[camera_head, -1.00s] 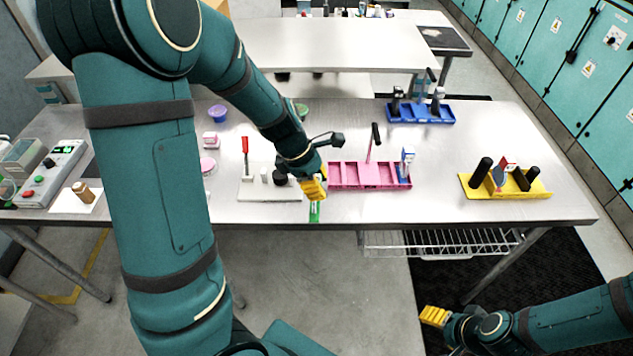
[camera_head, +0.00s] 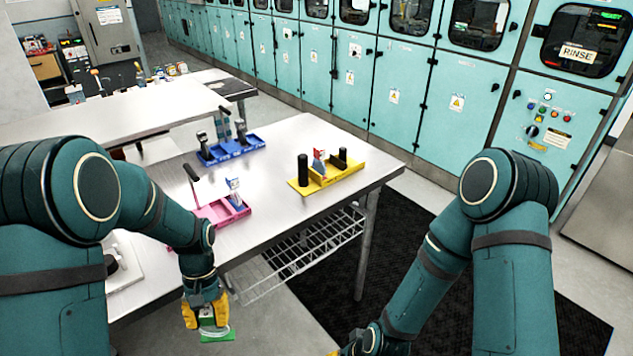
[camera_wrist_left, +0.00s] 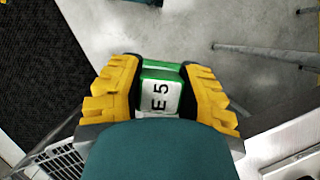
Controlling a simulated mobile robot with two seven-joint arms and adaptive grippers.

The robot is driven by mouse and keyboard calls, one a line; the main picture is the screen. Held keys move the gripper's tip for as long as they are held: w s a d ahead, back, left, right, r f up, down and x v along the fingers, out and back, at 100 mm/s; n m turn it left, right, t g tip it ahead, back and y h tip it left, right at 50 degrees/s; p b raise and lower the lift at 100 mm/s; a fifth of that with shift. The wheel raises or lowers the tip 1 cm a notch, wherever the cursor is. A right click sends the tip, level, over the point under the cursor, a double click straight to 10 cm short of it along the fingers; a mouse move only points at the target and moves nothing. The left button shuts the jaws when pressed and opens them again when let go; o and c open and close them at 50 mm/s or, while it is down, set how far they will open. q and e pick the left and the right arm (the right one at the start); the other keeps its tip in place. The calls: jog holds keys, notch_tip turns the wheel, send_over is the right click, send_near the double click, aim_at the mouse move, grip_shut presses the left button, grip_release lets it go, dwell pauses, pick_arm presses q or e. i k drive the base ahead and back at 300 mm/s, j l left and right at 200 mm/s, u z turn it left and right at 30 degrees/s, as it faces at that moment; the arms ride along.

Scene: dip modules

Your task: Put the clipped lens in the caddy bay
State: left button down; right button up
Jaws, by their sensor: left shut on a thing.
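In the left wrist view the yellow fingers (camera_wrist_left: 160,95) pinch the green clip, whose white label (camera_wrist_left: 160,97) reads "E 5". Three caddies stand on the table: pink (camera_head: 212,213), blue (camera_head: 232,152) and yellow (camera_head: 350,176). The pink one is nearest the left gripper and partly hidden by my left arm. My right gripper (camera_head: 345,349) barely shows at the bottom edge.
The steel table (camera_head: 280,215) has bare room between the pink and yellow caddies. A wire shelf (camera_head: 310,245) hangs under it. Upright pieces stand in the caddies. A black mat (camera_head: 430,270) lies on the floor, before teal cabinets (camera_head: 400,90).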

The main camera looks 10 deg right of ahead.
aim_at(330, 172)
jog(key=i+l+z, duration=0.25)
jog(key=i+l, duration=0.3)
jog(key=i+l+z, duration=0.3)
jog(key=i+l, duration=0.3)
jog(key=l, duration=0.05)
